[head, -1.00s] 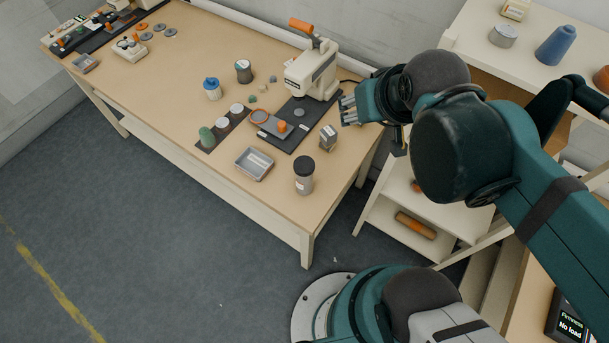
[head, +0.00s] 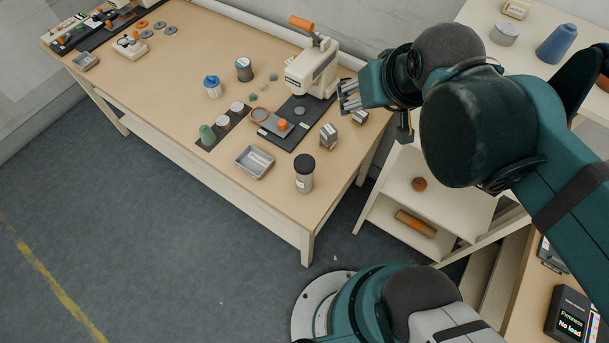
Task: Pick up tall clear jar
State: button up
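The tall clear jar (head: 304,176) stands upright near the front right corner of the wooden table. It has a dark lid and a pale label, and its body looks greyish. My gripper (head: 347,97) is above the table's right end, beyond and to the right of the jar, clear of it. Its grey fingers point left and look spread apart, with nothing seen between them.
A grey metal tray (head: 254,162) lies left of the jar. A small labelled block (head: 328,135) stands behind it, near a dark mat (head: 296,137) and a cream press (head: 312,70). A shelf unit (head: 440,195) stands right of the table. Bare tabletop surrounds the jar.

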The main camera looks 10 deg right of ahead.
jog(key=r, duration=0.2)
jog(key=n+g+p, duration=0.1)
jog(key=n+g, duration=0.6)
jog(key=n, duration=0.2)
send_over(305, 162)
notch_tip(305, 162, down, 23)
jog(key=shift+w+f, duration=0.1)
jog(key=shift+f, duration=0.3)
jog(key=shift+f, duration=1.3)
jog(key=shift+a+f+b, duration=0.1)
jog(key=shift+f+b, duration=0.75)
jog(key=shift+f, duration=1.75)
